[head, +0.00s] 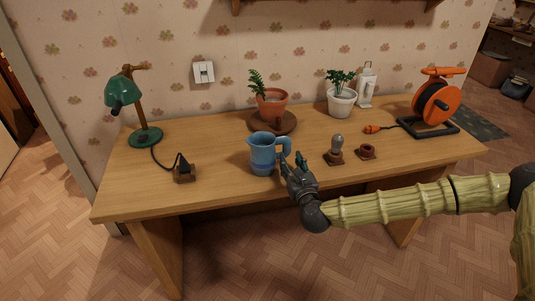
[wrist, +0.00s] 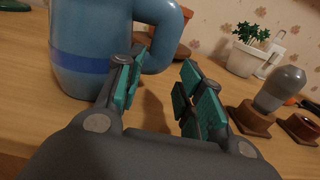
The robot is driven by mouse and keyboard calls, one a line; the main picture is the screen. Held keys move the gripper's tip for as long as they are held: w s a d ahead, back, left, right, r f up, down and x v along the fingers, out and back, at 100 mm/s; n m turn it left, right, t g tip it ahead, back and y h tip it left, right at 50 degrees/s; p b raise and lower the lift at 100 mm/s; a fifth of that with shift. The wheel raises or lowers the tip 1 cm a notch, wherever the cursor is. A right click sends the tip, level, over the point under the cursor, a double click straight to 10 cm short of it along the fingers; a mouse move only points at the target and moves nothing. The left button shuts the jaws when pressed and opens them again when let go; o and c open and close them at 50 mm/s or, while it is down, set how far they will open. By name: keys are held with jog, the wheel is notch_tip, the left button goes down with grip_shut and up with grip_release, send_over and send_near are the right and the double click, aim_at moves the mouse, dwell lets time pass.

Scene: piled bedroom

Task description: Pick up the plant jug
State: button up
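A blue jug (head: 262,154) with a darker band stands upright near the front edge of the wooden desk, its handle to the right. In the wrist view the jug (wrist: 85,45) is large at the upper left, its top cut off. My gripper (head: 293,162) is just right of the jug, by the handle. In the wrist view my gripper (wrist: 158,90) is open, with green-padded fingers apart and nothing held between them. The handle shows just beyond the left finger; I cannot tell whether they touch. A terracotta pot with a plant (head: 271,103) stands behind on a round brown base.
On the desk (head: 215,150) are a green lamp (head: 122,90), a small dark block (head: 184,172), a grey bulb-shaped thing (head: 337,144), a small brown cup (head: 367,151), a white potted plant (head: 341,101), a white dispenser (head: 366,86) and an orange cable reel (head: 436,102).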

aim_at(288, 155)
jog(key=x, duration=0.2)
jog(key=p+x, duration=0.1)
jog(key=x, duration=0.1)
jog(key=shift+a+r, duration=0.2)
jog(key=shift+r, duration=0.05)
jog(key=shift+w, duration=0.45)
grip_shut()
jog(key=shift+a, duration=0.1)
